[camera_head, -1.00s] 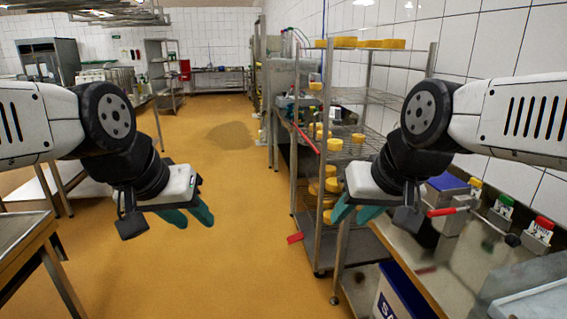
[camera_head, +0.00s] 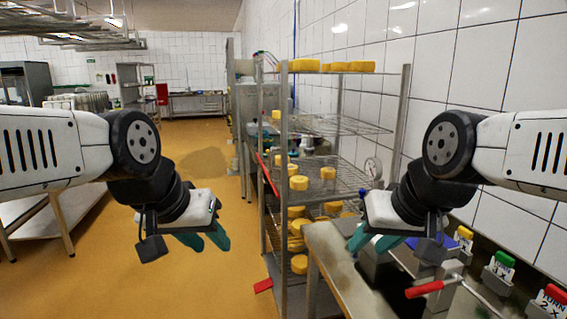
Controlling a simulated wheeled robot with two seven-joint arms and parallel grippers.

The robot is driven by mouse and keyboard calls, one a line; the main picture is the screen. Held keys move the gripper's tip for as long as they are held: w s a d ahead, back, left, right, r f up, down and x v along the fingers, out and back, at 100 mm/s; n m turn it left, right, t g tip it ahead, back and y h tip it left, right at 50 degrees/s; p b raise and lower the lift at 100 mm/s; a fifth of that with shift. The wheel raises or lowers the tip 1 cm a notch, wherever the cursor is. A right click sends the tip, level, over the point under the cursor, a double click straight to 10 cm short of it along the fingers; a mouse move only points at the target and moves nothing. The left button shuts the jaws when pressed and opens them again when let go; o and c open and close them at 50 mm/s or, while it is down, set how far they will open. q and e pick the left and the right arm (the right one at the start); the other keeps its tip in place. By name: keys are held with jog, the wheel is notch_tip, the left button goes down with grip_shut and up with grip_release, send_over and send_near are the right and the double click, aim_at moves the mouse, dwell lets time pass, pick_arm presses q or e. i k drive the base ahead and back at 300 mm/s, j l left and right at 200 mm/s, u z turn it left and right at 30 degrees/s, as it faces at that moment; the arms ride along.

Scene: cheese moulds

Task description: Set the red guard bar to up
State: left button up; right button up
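A slim red bar (camera_head: 267,174) slants beside the left side of the wire rack, in front of the machinery further back. It looks like the guard bar, but its mount is hidden behind the rack. A red-handled lever (camera_head: 425,289) stands at lower right by the bench, its handle lying nearly level. My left gripper (camera_head: 205,239) is empty and open over the floor, left of the rack and well apart from both. My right gripper (camera_head: 374,241) is empty and open in front of the bench, above and left of the lever handle.
The wire rack (camera_head: 285,130) holds several yellow cheeses. A worktop (camera_head: 340,270) juts out below my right gripper. Yellow, green and red buttons (camera_head: 503,259) line the bench at right. A red piece (camera_head: 263,285) lies low by the rack. The orange floor (camera_head: 190,285) at left is clear.

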aim_at(278, 196)
jog(key=i+j+z, duration=0.1)
jog(key=j, duration=0.2)
jog(key=i+j, duration=0.2)
jog(key=j, duration=0.15)
jog(key=i+j+z, duration=0.15)
jog(key=j, duration=0.15)
jog(key=i+j, duration=0.1)
jog(key=j, duration=0.25)
jog(key=i+j+z, duration=0.15)
jog(key=j, duration=0.15)
jog(key=i+j+z, duration=0.3)
jog(key=i+j, duration=0.4)
jog(key=i+j+z, duration=0.25)
jog(key=i+j, duration=0.45)
jog(key=j, duration=0.2)
jog(key=i+j, duration=0.1)
jog(key=i, duration=0.25)
jog(key=k+l+z, duration=0.15)
jog(key=k+z, duration=0.2)
jog(key=k, duration=0.3)
jog(key=z, duration=2.15)
jog(key=k+j+z, duration=0.45)
jog(key=j, duration=0.2)
jog(key=k+j+z, duration=0.4)
jog(key=j, duration=0.15)
